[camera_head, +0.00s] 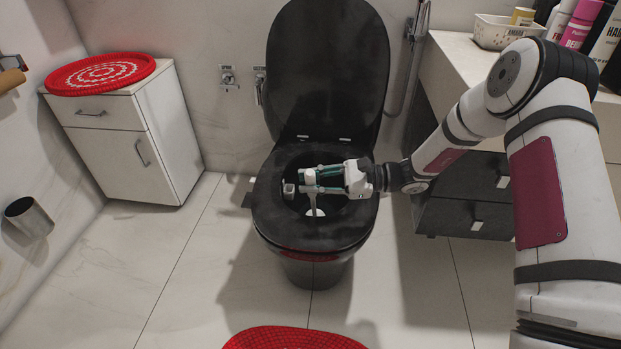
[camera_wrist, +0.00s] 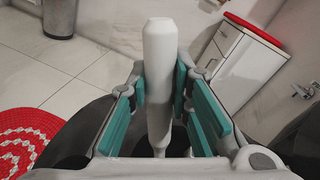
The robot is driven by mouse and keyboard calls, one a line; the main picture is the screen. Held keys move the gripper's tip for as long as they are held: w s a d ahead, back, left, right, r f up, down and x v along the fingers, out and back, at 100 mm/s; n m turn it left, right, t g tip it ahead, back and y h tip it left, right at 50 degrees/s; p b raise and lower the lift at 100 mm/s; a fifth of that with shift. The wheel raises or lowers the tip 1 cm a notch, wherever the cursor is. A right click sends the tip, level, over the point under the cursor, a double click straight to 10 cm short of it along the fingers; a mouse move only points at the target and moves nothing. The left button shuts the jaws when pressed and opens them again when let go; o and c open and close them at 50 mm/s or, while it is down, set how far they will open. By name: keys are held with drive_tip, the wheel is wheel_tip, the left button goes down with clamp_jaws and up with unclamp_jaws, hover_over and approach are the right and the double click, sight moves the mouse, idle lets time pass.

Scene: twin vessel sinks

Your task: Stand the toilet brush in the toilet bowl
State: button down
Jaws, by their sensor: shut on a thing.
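The black toilet bowl (camera_head: 325,237) stands mid-picture in the head view with its lid (camera_head: 330,70) raised. My gripper (camera_head: 308,181) is over the bowl's opening, reaching in from the right. In the wrist view my gripper (camera_wrist: 160,100) is shut on the white toilet brush (camera_wrist: 159,55), with the teal finger pads on both sides of its handle. In the head view a white lower part of the brush (camera_head: 315,212) shows beneath the fingers, within the outline of the opening. I cannot tell whether the brush touches the bowl. The fingers hide part of the handle.
A white cabinet (camera_head: 153,147) with a red mat (camera_head: 101,74) stands at the left. A counter (camera_head: 465,62) with a basket (camera_head: 498,32) and bottles is at the right. A metal bin (camera_head: 29,217) is at far left. A red rug (camera_head: 290,338) lies on the front floor.

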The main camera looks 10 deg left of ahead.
sight(313, 198)
drive_tip(key=shift+w+f, duration=0.4)
drive_tip(key=shift+f, duration=0.5)
drive_tip(key=shift+w+f, duration=0.4)
drive_tip(key=shift+f, duration=0.45)
drive_tip(key=c, duration=1.4)
unclamp_jaws()
drive_tip(key=shift+d, duration=0.1)
drive_tip(key=w+d, duration=0.1)
drive_tip(key=d, duration=1)
drive_tip(key=shift+w+d+r, duration=0.15)
drive_tip(key=shift+d+r, duration=0.2)
drive_tip(key=shift+d, duration=0.05)
